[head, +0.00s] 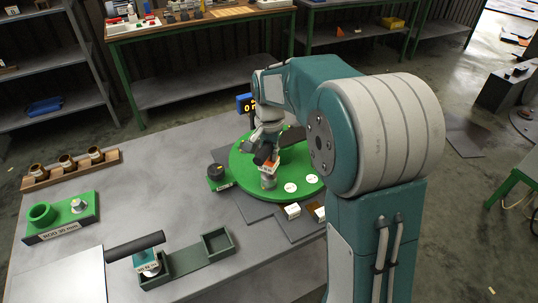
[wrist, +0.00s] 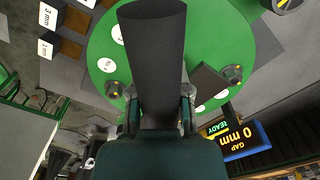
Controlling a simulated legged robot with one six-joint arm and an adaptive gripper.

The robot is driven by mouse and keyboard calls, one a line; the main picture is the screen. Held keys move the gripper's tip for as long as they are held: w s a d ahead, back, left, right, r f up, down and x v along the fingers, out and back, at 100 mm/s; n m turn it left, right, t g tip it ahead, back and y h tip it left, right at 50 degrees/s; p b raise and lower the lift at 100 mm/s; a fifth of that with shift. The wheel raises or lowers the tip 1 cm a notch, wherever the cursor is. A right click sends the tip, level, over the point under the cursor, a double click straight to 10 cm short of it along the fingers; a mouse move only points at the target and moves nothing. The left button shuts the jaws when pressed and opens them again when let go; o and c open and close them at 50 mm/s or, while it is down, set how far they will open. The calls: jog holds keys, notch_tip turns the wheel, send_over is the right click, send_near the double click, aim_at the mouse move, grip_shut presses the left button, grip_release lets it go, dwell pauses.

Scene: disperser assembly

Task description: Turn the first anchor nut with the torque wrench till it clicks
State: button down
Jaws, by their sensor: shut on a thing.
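My gripper (head: 268,138) is shut on the dark handle of a wrench (head: 266,156). In the wrist view the dark handle (wrist: 152,45) runs up between my fingers (wrist: 160,108) and hides the plate's middle. The wrench's working end is hidden there.
A display (wrist: 230,138) reads "GAP 0 mm READY". A second black-handled tool with a teal head (head: 147,262) rests in a two-pocket tray (head: 190,256); its right pocket is empty. A green rod block (head: 62,220) and a wooden cup rack (head: 70,170) stand at left.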

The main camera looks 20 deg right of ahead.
jog(key=shift+r, duration=2)
